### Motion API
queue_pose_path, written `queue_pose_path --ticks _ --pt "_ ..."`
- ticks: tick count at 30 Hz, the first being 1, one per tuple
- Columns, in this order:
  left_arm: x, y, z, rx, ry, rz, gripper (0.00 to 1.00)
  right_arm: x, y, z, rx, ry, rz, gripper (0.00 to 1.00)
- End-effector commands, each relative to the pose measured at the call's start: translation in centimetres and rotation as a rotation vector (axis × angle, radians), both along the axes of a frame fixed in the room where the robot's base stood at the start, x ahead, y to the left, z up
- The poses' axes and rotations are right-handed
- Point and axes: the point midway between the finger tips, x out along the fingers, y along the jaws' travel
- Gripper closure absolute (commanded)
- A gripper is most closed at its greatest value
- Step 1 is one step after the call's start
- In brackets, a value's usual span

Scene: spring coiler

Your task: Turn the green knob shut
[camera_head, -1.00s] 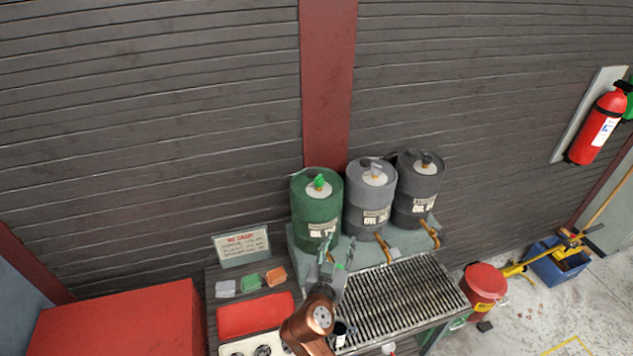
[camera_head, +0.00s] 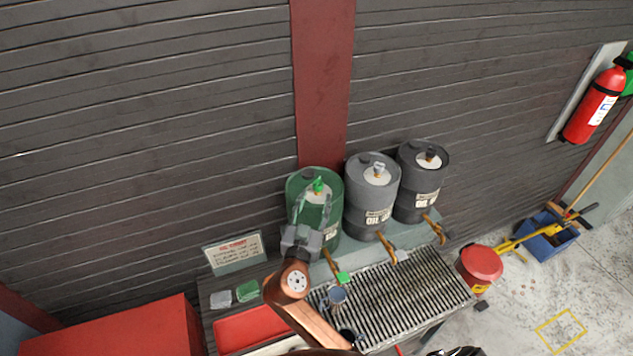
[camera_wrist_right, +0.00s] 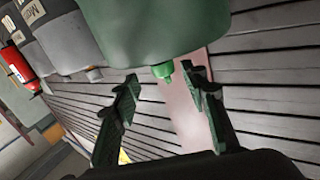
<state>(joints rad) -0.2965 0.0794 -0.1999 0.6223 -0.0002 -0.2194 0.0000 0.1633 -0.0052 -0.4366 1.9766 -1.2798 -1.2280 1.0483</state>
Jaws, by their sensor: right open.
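The green knob (camera_head: 318,186) stands on the top of the green drum (camera_head: 299,186), at the left of three drums. My right gripper (camera_head: 312,210) is in front of this drum, its fingers pointing up toward the knob. In the right wrist view the open fingers (camera_wrist_right: 160,88) are apart and empty. The knob (camera_wrist_right: 163,70) appears between their tips there, at the edge of the drum (camera_wrist_right: 150,30); I cannot tell if they touch it. My left gripper is not in view.
A grey drum (camera_head: 372,200) and a dark drum (camera_head: 422,185) stand close on the right. A metal grate (camera_head: 410,300) lies in front with a cup (camera_head: 337,297) under the green drum's spout. A sign (camera_head: 234,253) stands at the left.

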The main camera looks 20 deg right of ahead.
Motion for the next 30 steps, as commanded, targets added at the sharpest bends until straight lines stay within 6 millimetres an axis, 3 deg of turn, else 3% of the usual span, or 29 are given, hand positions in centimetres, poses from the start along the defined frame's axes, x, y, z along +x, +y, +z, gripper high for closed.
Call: queue_pose_path --ticks 6,12,22,30 --pt "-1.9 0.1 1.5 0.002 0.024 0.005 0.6 3.0 -1.9 0.4 -0.004 0.0 0.004 0.59" --pt "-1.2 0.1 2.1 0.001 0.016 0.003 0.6 4.6 -3.2 0.2 -0.003 0.001 0.003 0.59" --pt "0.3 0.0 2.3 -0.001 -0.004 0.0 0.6 4.9 -3.5 0.0 0.0 0.001 0.002 0.59" --pt "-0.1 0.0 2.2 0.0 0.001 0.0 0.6 4.8 -3.6 0.0 0.0 0.001 0.001 0.77"
